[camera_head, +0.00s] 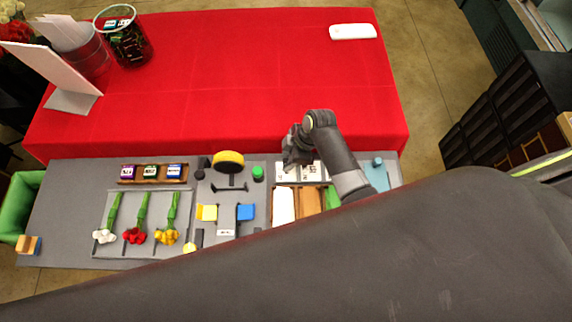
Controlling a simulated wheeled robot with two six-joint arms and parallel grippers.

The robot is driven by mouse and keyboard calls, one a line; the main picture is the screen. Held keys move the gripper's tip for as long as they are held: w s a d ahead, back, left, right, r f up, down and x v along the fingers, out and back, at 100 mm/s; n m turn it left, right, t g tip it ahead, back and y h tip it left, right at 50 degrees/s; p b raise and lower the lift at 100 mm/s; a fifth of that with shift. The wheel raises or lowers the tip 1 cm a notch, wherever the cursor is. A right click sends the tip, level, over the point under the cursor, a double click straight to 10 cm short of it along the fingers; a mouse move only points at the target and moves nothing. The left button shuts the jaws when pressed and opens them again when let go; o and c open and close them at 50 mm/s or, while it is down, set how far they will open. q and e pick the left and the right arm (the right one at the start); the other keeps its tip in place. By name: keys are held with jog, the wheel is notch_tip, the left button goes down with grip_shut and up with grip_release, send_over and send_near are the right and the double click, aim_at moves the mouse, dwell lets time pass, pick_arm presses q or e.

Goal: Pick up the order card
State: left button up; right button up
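My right gripper (292,160) points down at the front edge of the red cloth, just over a row of small white cards with dark print (311,172). It partly hides them. Its fingers are too small and dark to tell whether they are open or shut, or touch a card. Another small white printed card (226,233) stands in the middle of the grey station. I cannot tell for sure which one is the order card. My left gripper is not in view.
The grey station (65,200) holds white, red and yellow flowers (134,236), a wooden rack of small boxes (150,180) and a yellow roll (229,160). White, brown and green strips (284,205) lie below the gripper. The red table (240,70) is mostly clear. My dark arm covers the foreground.

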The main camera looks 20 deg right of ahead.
jog(key=shift+f, duration=0.15)
jog(key=shift+c, duration=0.3)
grip_shut()
